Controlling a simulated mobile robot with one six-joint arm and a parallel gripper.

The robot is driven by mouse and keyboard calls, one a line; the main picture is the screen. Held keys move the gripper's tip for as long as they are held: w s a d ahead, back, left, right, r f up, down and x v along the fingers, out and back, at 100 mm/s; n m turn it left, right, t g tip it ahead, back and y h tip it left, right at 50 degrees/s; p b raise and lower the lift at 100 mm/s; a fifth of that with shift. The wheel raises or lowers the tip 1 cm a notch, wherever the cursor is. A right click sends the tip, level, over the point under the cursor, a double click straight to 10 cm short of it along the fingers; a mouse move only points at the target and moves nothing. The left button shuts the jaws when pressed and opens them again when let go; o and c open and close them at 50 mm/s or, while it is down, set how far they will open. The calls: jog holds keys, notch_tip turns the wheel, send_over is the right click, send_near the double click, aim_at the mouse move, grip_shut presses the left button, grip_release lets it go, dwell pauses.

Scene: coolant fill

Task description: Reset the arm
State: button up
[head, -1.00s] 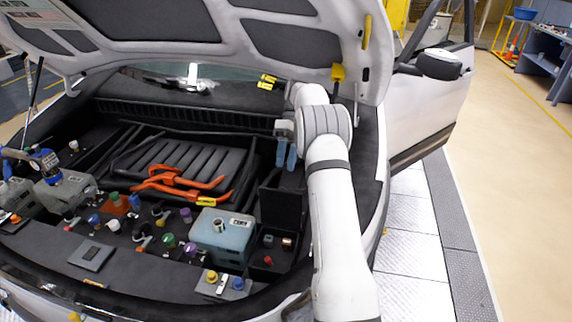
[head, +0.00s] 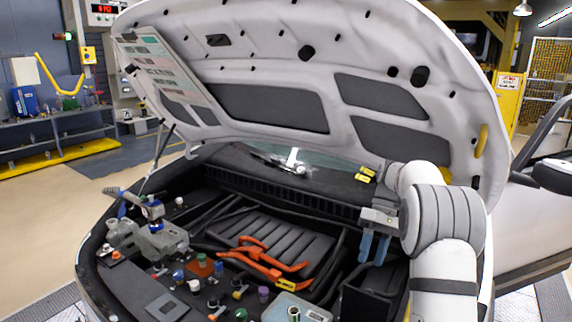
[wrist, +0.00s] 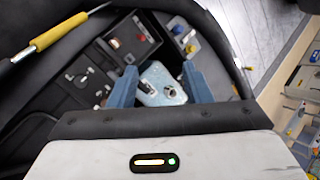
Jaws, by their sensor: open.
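My gripper (head: 374,247) hangs over the right side of the open engine bay, blue fingers pointing down. In the wrist view the two blue fingers (wrist: 160,88) stand apart with nothing between them. Below and beyond them is the light blue-grey coolant tank (wrist: 160,84) with an open round neck on top. In the head view this tank (head: 283,308) is cut by the bottom edge. My white arm rises along the right side of the bay.
The raised hood (head: 270,105) arches above my arm and gripper. A blue-grey filling tool (head: 152,210) sits on a grey reservoir (head: 160,243) at the left. Orange cables (head: 262,262) cross the middle. A yellow-handled rod (wrist: 58,32) shows in the wrist view.

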jog(key=s+a+r+m+t+h+b, duration=0.1)
jog(key=s+a+r+t, duration=0.15)
jog(key=s, duration=0.45)
jog(key=s+a+r+m+t+h+b, duration=0.1)
jog(key=s+a+r+m+t, duration=0.15)
jog(key=s, duration=0.45)
jog(key=s+a+f+m+t, duration=0.1)
jog(key=s+f+t, duration=0.1)
jog(key=s, duration=0.5)
jog(key=s+a+f+t+h+b, duration=0.1)
jog(key=s+f+t, duration=0.1)
jog(key=s+f, duration=0.2)
jog(key=s, duration=0.3)
jog(key=shift+s+a+f+m+h, duration=0.15)
jog(key=shift+a+f+m+h, duration=0.1)
jog(key=shift+m+h, duration=0.1)
